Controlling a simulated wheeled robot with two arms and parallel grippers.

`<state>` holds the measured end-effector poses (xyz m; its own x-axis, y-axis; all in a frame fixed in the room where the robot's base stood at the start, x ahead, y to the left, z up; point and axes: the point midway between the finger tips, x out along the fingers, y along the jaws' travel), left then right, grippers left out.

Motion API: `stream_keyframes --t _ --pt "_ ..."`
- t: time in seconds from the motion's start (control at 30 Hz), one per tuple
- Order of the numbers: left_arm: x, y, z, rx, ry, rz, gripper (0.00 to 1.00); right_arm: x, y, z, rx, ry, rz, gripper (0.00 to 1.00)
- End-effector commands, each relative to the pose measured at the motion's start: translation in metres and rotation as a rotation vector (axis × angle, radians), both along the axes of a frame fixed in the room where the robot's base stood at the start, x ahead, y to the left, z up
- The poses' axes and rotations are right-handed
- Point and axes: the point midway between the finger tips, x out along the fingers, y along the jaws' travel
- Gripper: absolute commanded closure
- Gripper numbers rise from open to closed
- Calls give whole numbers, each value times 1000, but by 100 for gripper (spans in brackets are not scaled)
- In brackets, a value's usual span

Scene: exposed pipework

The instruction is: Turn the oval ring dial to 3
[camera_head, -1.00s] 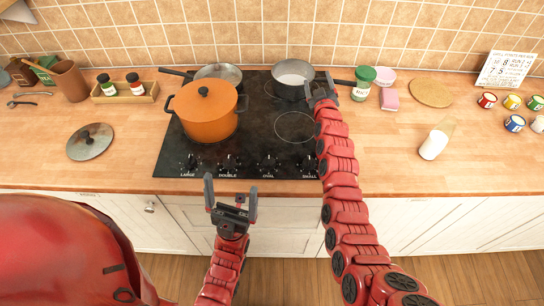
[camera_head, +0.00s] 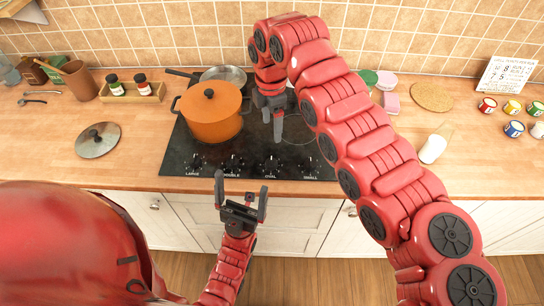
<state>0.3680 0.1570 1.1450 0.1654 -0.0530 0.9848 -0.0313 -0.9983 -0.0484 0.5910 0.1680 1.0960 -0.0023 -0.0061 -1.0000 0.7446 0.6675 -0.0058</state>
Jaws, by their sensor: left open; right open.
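The oval ring dial (camera_head: 271,163) is a small black knob above the word OVAL on the front strip of the black cooktop (camera_head: 180,150). Its setting is too small to read. My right gripper (camera_head: 273,133) points down over the cooktop, behind the oval dial in the picture and apart from it. It is open with nothing visible between its fingers. My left gripper (camera_head: 241,190) is open and empty in front of the counter's front edge, below the dials.
Similar knobs marked LARGE (camera_head: 197,161), DOUBLE (camera_head: 234,161) and SMALL (camera_head: 309,164) flank the oval dial. An orange pot (camera_head: 211,116) stands left of my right gripper. A grey pan (camera_head: 224,76) is behind it. My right arm hides the cooktop's back right part.

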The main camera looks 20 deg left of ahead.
Motion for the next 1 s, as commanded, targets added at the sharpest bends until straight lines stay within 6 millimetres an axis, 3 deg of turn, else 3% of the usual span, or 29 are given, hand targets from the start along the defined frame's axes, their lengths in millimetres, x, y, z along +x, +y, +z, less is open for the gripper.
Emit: stream_keyframes --t 0.4,0.6,0.8,1.0 --pt "0 0 42 0 0 0 1 -3 1 -95 1 5 0 24" --pt "0 0 48 0 0 0 1 -2 2 -135 4 3 -1 24" --pt "0 0 50 0 0 0 1 0 2 -151 6 -1 -2 24" --pt "0 0 50 0 0 0 1 0 1 -154 6 -2 -2 24"
